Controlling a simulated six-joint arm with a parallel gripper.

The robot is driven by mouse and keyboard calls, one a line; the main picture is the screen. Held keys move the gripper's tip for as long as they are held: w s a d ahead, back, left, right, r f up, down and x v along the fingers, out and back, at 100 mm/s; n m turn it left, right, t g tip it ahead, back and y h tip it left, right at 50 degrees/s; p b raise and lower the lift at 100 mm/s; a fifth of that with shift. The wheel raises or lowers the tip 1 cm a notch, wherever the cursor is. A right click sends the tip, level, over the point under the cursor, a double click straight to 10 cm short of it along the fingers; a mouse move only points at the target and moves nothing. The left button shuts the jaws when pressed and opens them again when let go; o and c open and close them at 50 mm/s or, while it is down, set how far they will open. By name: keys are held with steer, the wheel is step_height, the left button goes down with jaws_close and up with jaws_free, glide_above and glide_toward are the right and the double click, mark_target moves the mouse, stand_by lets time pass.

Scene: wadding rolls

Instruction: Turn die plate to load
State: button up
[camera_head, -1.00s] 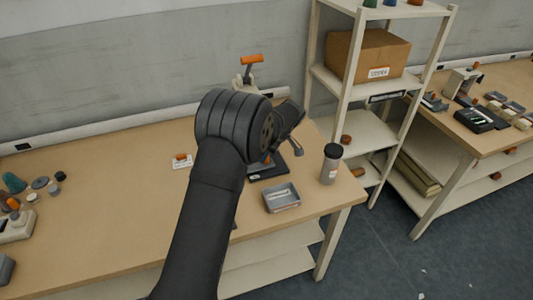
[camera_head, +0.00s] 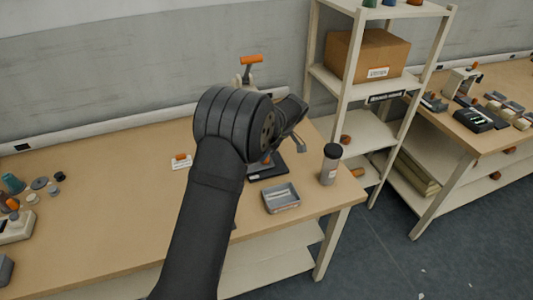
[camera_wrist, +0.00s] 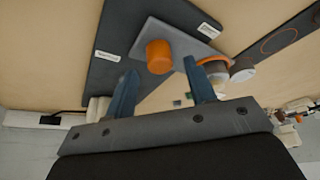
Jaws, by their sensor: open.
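In the wrist view a grey die plate (camera_wrist: 188,43) lies over a dark base (camera_wrist: 118,35), with an upright orange knob (camera_wrist: 160,56) on it. The base carries two small white labels, too small to read surely. My gripper (camera_wrist: 160,78) is open and empty. Its two blue fingers stand apart, one on each side of the knob in the picture; I cannot tell how far the tips are from it. In the head view the dark base (camera_head: 268,172) shows partly behind my arm, and an orange-handled lever (camera_head: 251,60) rises behind. The die plate is hidden there.
A grey tray (camera_head: 281,198) and a dark-capped bottle (camera_head: 330,164) stand on the table to the right of my arm. A small orange-topped item (camera_head: 181,161) lies to the left. A shelf (camera_head: 365,130) stands close by on the right.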

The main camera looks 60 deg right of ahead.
steer(key=v, duration=1.5)
steer(key=shift+s+r, duration=0.1)
steer(key=shift+s, duration=0.05)
steer(key=x, duration=1.7)
steer(key=shift+w, duration=0.25)
